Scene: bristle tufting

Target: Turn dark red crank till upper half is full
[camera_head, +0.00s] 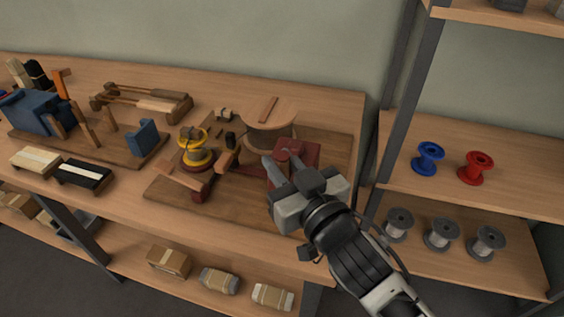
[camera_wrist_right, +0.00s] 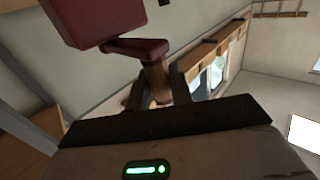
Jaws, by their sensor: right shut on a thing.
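The dark red crank shows as a small block with an arm (camera_head: 294,146) on the right of a brown wooden board (camera_head: 328,180). In the right wrist view, its dark red body (camera_wrist_right: 92,20), short crank arm (camera_wrist_right: 138,47) and wooden handle (camera_wrist_right: 157,78) show close up. My right gripper (camera_head: 275,160) reaches in from the lower right and is shut on the handle, with a finger on each side. A round wooden disc (camera_head: 270,105) with a wooden strip on it stands behind the crank. How full its upper half is cannot be told. My left gripper is not in view.
A yellow spool (camera_head: 194,150) and small wooden parts stand left of the crank. A board with a blue block (camera_head: 40,112) and two brushes (camera_head: 83,174) lie further left. A shelf at the right holds a blue spool (camera_head: 428,158), a red spool (camera_head: 476,168) and grey ones.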

